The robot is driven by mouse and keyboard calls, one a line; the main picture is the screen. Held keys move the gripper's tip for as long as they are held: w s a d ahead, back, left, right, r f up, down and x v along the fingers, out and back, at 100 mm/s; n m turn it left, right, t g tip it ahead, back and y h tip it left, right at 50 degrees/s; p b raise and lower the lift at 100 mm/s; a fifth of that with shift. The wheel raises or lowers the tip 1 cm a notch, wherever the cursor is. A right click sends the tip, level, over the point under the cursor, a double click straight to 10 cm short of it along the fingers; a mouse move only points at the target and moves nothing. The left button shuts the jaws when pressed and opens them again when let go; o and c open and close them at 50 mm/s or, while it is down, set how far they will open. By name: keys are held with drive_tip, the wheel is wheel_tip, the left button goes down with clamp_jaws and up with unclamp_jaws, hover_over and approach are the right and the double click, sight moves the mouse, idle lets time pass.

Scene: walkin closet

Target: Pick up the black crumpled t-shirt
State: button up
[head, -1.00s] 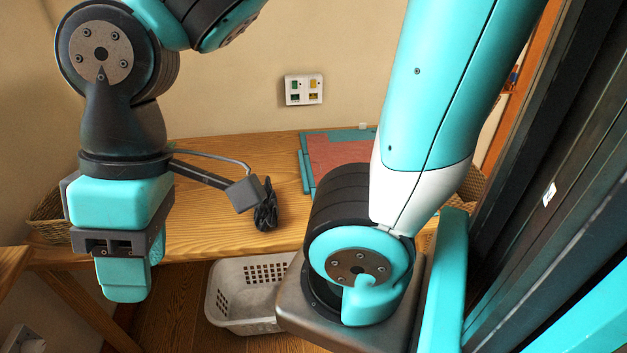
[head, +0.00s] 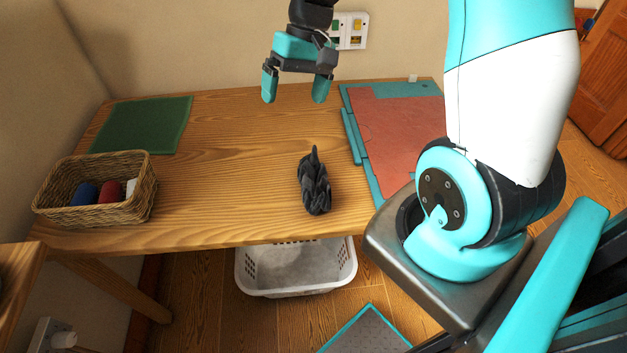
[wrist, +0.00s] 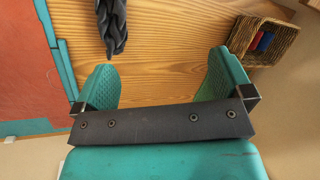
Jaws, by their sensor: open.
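The black crumpled t-shirt (head: 314,184) lies in a small upright-peaked heap on the wooden table (head: 225,195), near its front edge. My gripper (head: 297,92) is open and empty over the back part of the table, behind the shirt in the head view. In the wrist view the open fingers of my gripper (wrist: 160,85) show from above, with the shirt (wrist: 112,25) beyond them at the top, nearer the left finger. The shirt is cut off by the top of that view. Nothing is between the fingers but bare wood.
A wicker basket (head: 98,190) with rolled cloths stands at the table's left. A green mat (head: 142,125) lies at the back left. A red and teal board (head: 398,130) lies right of the shirt. A white laundry basket (head: 297,270) sits below the table. The middle tabletop is clear.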

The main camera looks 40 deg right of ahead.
drive_tip(key=d+f+m, duration=0.4)
drive_tip(key=d+f, duration=0.5)
drive_tip(key=d, duration=0.2)
drive_tip(key=p, duration=0.3)
approach(320, 165)
drive_tip(key=shift+y, duration=0.4)
drive_tip(key=x, duration=0.5)
drive_tip(key=shift+w+f, duration=0.2)
drive_tip(key=shift+w, duration=0.1)
drive_tip(key=x, duration=0.2)
drive_tip(key=p+x, duration=0.1)
drive_tip(key=x, duration=0.1)
drive_tip(key=p+x, duration=0.1)
drive_tip(key=shift+s+f, duration=0.3)
drive_tip(key=shift+f, duration=0.35)
drive_tip(key=shift+f+b, duration=0.25)
drive_tip(key=shift+b, duration=0.05)
drive_tip(key=c, duration=1)
drive_tip(key=shift+r, duration=0.1)
